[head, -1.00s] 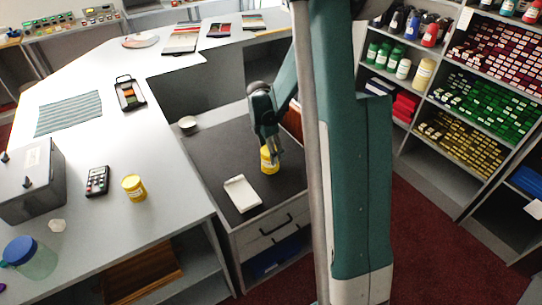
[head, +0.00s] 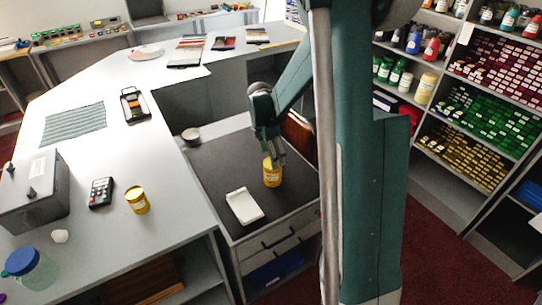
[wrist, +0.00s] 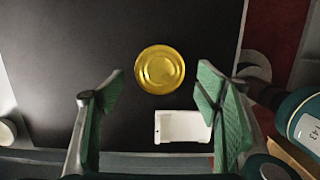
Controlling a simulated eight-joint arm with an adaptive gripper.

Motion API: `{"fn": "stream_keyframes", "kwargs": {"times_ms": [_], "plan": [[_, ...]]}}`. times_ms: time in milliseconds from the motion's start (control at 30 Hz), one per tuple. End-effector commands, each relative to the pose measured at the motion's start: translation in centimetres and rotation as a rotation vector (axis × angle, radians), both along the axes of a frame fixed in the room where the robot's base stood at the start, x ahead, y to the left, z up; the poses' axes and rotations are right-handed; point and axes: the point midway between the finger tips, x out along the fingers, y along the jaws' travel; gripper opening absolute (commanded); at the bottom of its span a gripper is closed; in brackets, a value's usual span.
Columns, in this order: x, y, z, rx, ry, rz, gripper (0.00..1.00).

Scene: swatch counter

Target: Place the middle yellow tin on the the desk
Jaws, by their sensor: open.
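A yellow tin (head: 272,177) with a pale label stands upright on the dark top of the drawer desk (head: 212,160). Its round gold lid (wrist: 160,69) shows whole in the wrist view. My gripper (head: 278,160) is just above this tin in the head view, its tips overlapping the tin's top edge. In the wrist view my gripper (wrist: 162,88) is open, with the green pads apart and nothing between them; the lid lies beyond the tips. A second yellow tin (head: 137,200) stands on the light counter (head: 150,150) to the left.
A white tray (head: 244,206) lies close to the tin on the dark top and shows in the wrist view (wrist: 182,127). A small bowl (head: 191,135) is at its far left corner. A calculator-like device (head: 101,193) and grey box (head: 34,190) are on the counter.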

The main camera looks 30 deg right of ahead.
Motion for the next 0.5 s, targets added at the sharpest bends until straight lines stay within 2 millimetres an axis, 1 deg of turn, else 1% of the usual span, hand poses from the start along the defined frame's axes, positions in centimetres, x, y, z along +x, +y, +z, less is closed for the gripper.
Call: {"fn": "stream_keyframes", "kwargs": {"times_ms": [267,367,500], "plan": [[-0.1,0.1,0.2,0.000,-0.003,-0.005,0.64],[-0.2,0.5,0.7,0.000,-0.011,-0.019,0.64],[-0.7,1.3,2.1,0.000,-0.036,-0.059,0.64]]}}
